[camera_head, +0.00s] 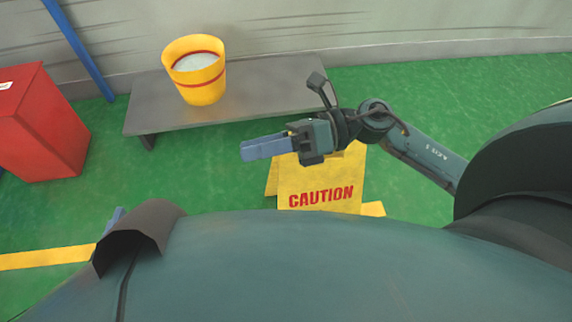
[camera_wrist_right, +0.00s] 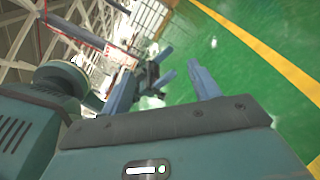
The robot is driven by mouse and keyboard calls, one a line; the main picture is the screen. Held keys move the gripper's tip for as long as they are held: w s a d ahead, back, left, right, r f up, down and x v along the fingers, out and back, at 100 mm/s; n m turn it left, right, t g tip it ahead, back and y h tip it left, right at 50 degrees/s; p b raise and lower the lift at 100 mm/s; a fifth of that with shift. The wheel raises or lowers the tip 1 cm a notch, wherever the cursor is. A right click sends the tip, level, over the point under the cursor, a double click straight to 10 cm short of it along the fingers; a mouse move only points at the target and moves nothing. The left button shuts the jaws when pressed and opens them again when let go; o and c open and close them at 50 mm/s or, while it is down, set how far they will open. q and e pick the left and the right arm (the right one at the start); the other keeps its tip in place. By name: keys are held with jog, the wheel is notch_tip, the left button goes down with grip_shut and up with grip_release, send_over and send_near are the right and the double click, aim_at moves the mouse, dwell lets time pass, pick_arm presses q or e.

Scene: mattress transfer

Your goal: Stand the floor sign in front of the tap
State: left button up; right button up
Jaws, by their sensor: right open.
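The yellow floor sign (camera_head: 322,197), marked CAUTION in red, shows in the head view on the green floor, below the right end of the grey bench. It looks upright, with its lower edge hidden by my body. My right gripper (camera_head: 256,148) is over the sign's upper left part in the picture and hides some of it. Its blue fingers point left. In the right wrist view its fingers (camera_wrist_right: 163,88) are apart with nothing between them. A small blue tip at the lower left of the head view may be my left gripper, mostly hidden. No tap is visible.
A low grey bench (camera_head: 255,103) stands along the wall, with a yellow bucket (camera_head: 201,88) on it. A red box (camera_head: 45,130) stands at the left beside a blue pole (camera_head: 78,47). A yellow line (camera_head: 45,258) crosses the floor. Green floor between box and sign is clear.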

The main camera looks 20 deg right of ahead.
notch_tip(320, 180, down, 6)
jog(key=s+d+n+t+h, duration=0.1)
jog(key=n+t+h, duration=0.4)
jog(key=n, duration=1.2)
jog(key=s+d+n+t+h, duration=0.1)
jog(key=n+t+h, duration=0.5)
jog(key=n, duration=1.1)
jog(key=shift+s+d+t+h, duration=0.25)
jog(key=shift+s+t, duration=0.2)
jog(key=shift+t, duration=0.45)
jog(key=shift+f, duration=0.1)
